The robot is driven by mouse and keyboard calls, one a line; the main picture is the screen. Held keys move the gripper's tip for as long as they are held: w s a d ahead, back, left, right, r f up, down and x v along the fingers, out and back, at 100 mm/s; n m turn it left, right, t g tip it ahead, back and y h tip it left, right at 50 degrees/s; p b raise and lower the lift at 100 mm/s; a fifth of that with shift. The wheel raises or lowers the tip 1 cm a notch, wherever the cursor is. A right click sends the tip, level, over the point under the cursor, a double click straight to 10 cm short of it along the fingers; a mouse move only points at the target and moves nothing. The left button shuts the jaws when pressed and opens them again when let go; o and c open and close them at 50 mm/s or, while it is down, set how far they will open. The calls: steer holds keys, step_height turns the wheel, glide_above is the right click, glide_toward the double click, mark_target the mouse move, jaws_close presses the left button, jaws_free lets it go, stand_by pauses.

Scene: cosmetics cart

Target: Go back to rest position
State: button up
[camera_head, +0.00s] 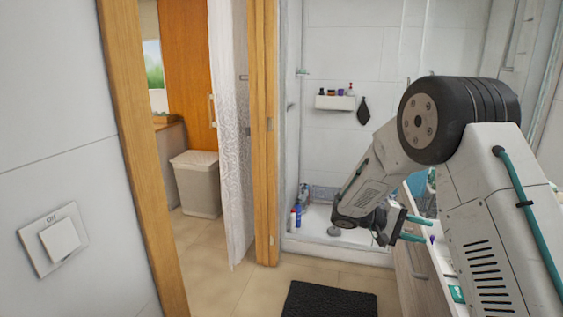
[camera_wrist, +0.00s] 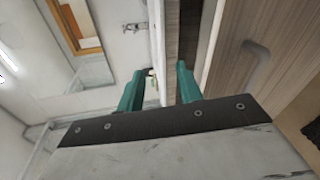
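My gripper (camera_head: 416,229) shows at the right of the head view, at the end of my bent arm. Its two teal fingers point right, toward the edge of a wooden-front cabinet or cart (camera_head: 408,265). In the wrist view my gripper (camera_wrist: 160,84) has its fingers apart with a clear gap between them. Nothing is held in that gap. Behind the gap I see a pale edge and wood-grain panels (camera_wrist: 228,45).
A light switch (camera_head: 60,239) is on the near left wall beside a wooden door frame (camera_head: 140,150). A hamper (camera_head: 197,183) stands beyond the doorway. Bottles (camera_head: 296,215) stand by the shower tray. A dark mat (camera_head: 328,300) lies on the open floor.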

steer(key=s+a+r+m+y, duration=0.1)
steer(key=s+r+y, duration=0.4)
steer(key=s, duration=0.4)
steer(key=s+a+r+y, duration=0.1)
steer(key=s+r+y, duration=0.1)
steer(key=s+r, duration=0.6)
steer(key=s+a+t+y, duration=0.2)
steer(key=s+a+y, duration=0.2)
steer(key=s, duration=0.6)
steer(key=s+a+n+t+y, duration=0.1)
steer(key=s+a+y, duration=0.3)
steer(key=s, duration=0.5)
steer(key=shift+s+a+f+t, duration=0.35)
steer(key=shift+a+t, duration=0.25)
steer(key=shift+t, duration=0.2)
